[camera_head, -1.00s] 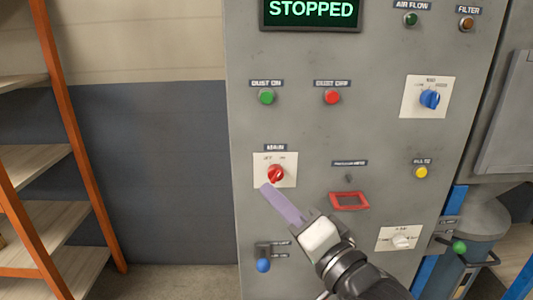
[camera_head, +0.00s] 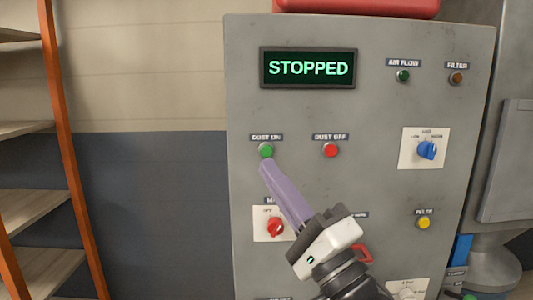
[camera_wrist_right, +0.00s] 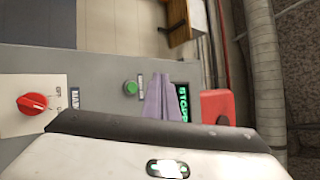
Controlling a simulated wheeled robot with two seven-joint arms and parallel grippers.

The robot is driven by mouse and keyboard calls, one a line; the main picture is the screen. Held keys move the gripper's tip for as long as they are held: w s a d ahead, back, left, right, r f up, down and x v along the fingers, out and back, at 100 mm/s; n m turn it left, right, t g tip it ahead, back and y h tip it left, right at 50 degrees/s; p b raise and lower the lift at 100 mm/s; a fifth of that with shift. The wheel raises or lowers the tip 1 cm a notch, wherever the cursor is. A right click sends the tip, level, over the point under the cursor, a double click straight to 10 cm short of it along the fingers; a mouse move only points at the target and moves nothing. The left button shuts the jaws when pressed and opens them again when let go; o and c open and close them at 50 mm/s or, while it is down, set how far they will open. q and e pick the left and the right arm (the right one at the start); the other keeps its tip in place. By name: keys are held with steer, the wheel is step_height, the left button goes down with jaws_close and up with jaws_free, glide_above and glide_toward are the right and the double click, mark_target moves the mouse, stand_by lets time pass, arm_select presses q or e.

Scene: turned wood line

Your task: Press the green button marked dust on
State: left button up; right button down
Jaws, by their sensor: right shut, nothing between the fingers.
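The green button (camera_head: 266,150) sits under the "DUST ON" label on the upper left of the grey panel (camera_head: 380,120). It also shows in the right wrist view (camera_wrist_right: 131,88), left of the fingers. My right gripper (camera_head: 266,168) is shut and empty, with its purple fingers pointing up and left. In the head view its tips appear just below the green button. I cannot tell how far they are from the panel. The display (camera_head: 308,68) above reads STOPPED. My left gripper is not in view.
The red "DUST OFF" button (camera_head: 331,150) is to the right of the green one. A red rotary switch (camera_head: 275,227) sits below, partly behind my gripper. A blue knob (camera_head: 427,150) and yellow button (camera_head: 424,223) are farther right. Shelving (camera_head: 62,130) stands at the left.

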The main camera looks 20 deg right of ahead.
mark_target(266, 151)
steer(key=w+d, duration=0.2)
steer(key=w, duration=0.5)
steer(key=shift+b, duration=0.3)
steer(key=shift+w, duration=0.1)
stand_by(1.6)
steer(key=shift+w+d, duration=0.1)
steer(key=shift+w, duration=0.15)
steer(key=shift+w+d, duration=0.1)
steer(key=shift+w, duration=0.25)
stand_by(0.7)
steer(key=shift+s+p, duration=0.15)
steer(key=shift+p, duration=0.2)
steer(key=shift+s+a, duration=0.2)
steer(key=shift+s, duration=0.4)
